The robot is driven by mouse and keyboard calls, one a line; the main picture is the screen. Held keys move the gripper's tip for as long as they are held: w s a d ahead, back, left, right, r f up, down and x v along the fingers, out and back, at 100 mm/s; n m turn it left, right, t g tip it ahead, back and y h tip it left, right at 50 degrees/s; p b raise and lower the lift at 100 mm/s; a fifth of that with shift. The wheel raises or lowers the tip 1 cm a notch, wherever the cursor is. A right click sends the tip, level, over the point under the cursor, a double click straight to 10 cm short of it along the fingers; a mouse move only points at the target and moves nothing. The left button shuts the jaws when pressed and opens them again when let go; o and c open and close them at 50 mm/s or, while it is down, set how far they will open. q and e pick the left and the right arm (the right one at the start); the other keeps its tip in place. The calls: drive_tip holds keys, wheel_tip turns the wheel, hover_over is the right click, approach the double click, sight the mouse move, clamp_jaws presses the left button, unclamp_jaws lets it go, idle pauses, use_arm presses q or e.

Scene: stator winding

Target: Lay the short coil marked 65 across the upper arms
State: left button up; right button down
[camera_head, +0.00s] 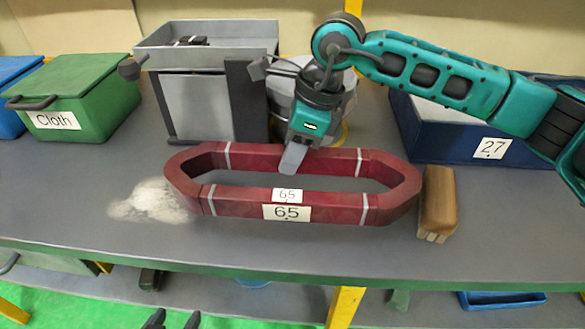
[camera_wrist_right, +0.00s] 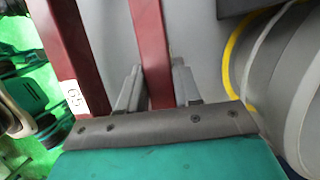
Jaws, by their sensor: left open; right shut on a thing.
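The dark red coil (camera_head: 235,198) is a long ring with white bands and two labels reading 65, lying level at the shelf top; I cannot tell whether it touches the surface. My right gripper (camera_head: 293,158) reaches down onto its far long side and is shut on it. In the right wrist view that side (camera_wrist_right: 153,60) runs between the two fingers (camera_wrist_right: 155,90), and the near side with its label is at left. My left gripper (camera_head: 173,320) shows only its dark, parted fingertips at the bottom edge, open and empty, below the shelf edge. No upper arms are in view.
A green Cloth box (camera_head: 85,90), a grey stand with a tray (camera_head: 205,60) and a round container (camera_head: 345,100) stand behind the coil. A blue bin marked 27 (camera_head: 465,150) is at right.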

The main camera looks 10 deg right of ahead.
drive_tip(key=shift+f, duration=2)
drive_tip(key=c, duration=0.8)
unclamp_jaws()
